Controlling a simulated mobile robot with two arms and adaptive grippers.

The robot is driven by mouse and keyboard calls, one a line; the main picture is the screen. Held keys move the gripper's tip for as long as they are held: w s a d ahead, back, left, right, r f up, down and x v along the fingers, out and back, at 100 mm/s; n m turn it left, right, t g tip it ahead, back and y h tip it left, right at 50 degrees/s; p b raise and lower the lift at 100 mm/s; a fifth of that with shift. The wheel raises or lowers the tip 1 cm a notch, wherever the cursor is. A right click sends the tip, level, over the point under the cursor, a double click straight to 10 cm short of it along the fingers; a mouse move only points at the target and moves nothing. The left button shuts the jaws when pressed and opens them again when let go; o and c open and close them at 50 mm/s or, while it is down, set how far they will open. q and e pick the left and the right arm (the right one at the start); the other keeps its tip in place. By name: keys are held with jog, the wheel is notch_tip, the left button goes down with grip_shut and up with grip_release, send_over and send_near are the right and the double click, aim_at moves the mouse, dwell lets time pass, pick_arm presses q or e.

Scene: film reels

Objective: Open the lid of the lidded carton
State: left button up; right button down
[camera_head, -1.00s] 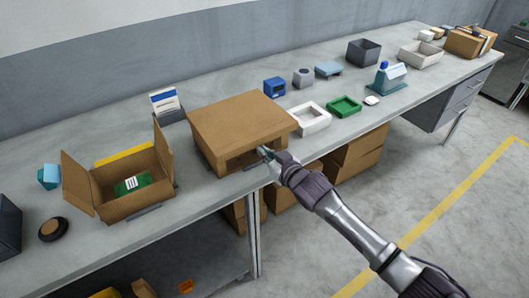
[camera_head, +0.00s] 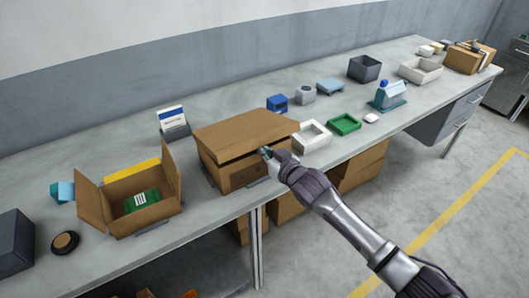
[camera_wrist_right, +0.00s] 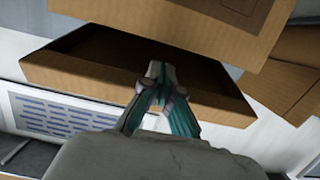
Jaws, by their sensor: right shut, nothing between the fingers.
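The lidded carton (camera_head: 246,176) is a brown cardboard box on the bench. Its lid (camera_head: 240,132) stands tilted with its front edge a little up, and a narrow dark gap shows under that edge. My right gripper (camera_head: 267,152) is at the front of the carton, its tips at the gap under the lid's edge. In the right wrist view the gripper's fingers (camera_wrist_right: 157,76) are together and point into a dark opening between two brown cardboard panels. I cannot tell whether the tips touch the lid. My left gripper is not in view.
An open carton (camera_head: 112,215) with a green item inside stands to the left. A white tray (camera_head: 312,147) and a green tray (camera_head: 345,127) are close on the right. A card holder (camera_head: 173,125) stands behind. More boxes lie under the bench.

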aim_at(258, 135)
jog(key=shift+w+a+r+p, duration=0.35)
jog(key=shift+w+r, duration=0.1)
jog(key=shift+r, duration=0.35)
jog(key=shift+w+a+r+p, duration=0.2)
jog(key=shift+w+a+r, duration=0.15)
jog(key=shift+r, duration=0.45)
jog(key=shift+w+a+r+p, duration=0.3)
jog(key=shift+w+r, duration=0.2)
jog(key=shift+r, duration=0.3)
jog(key=shift+w, duration=0.1)
jog(key=shift+w+a+r+b, duration=0.3)
jog(key=shift+w+a+r, duration=0.35)
jog(key=shift+w+r, duration=0.25)
jog(key=shift+w+a+r+b, duration=0.3)
jog(key=shift+w+a+r, duration=0.3)
jog(key=shift+w+r, duration=0.25)
